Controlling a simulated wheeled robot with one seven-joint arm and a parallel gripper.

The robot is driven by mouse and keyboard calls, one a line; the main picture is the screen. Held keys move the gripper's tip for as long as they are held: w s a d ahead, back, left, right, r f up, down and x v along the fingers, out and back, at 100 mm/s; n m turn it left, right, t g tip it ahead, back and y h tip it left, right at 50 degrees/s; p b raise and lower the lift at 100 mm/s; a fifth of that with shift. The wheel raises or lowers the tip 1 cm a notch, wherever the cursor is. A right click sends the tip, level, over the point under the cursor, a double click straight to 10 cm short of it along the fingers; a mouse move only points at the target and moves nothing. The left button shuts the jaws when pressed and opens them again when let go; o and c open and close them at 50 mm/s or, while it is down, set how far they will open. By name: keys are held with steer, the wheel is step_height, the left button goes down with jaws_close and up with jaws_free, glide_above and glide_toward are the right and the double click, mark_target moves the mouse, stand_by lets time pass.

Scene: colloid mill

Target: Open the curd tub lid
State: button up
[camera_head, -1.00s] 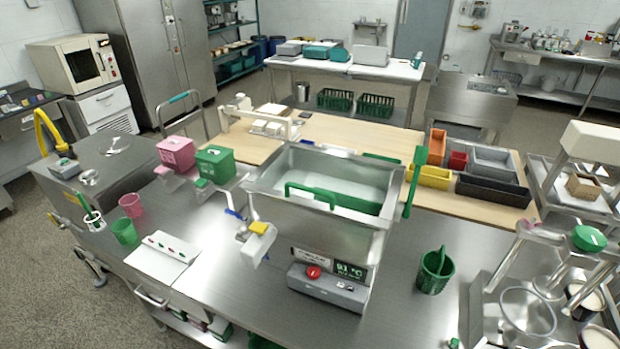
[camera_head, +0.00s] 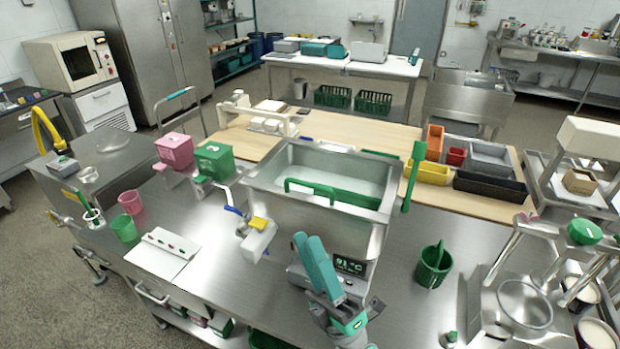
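A large steel tub (camera_head: 262,178) stands in the middle of the bench, with a pale surface inside and a green bar with a raised handle (camera_head: 310,188) along its front. I cannot tell whether this is the curd tub or whether the pale surface is a lid. A pink lidded box (camera_head: 175,152) and a green lidded box (camera_head: 214,162) stand to its left, both closed. My teal gripper (camera_head: 308,240) is in front of the steel tub, over the control box, pointing up in the picture. It touches no lid. Its fingers look close together; the gap is unclear.
A display (camera_head: 350,265) sits beside my gripper, and a white-bodied tap with a yellow top (camera_head: 258,232) is to its left. A green bucket (camera_head: 434,266) stands to the right. A green paddle (camera_head: 413,180) leans at the tub's right corner. Bare bench lies between the bucket and tub.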

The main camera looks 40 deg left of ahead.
steer(key=a+r+n+g+h, duration=0.5)
steer(key=a+n+g+h, duration=0.3)
steer(key=n+g, duration=0.85)
steer(key=n+t+h, duration=0.6)
steer(key=t+h, duration=0.6)
steer(key=h, duration=0.4)
glide_toward(307, 183)
steer(key=x, duration=0.6)
steer(key=shift+w+a+f, duration=0.15)
steer(key=shift+f, duration=0.2)
steer(key=shift+a+f, duration=0.2)
steer(key=shift+f, duration=0.1)
jaws_close()
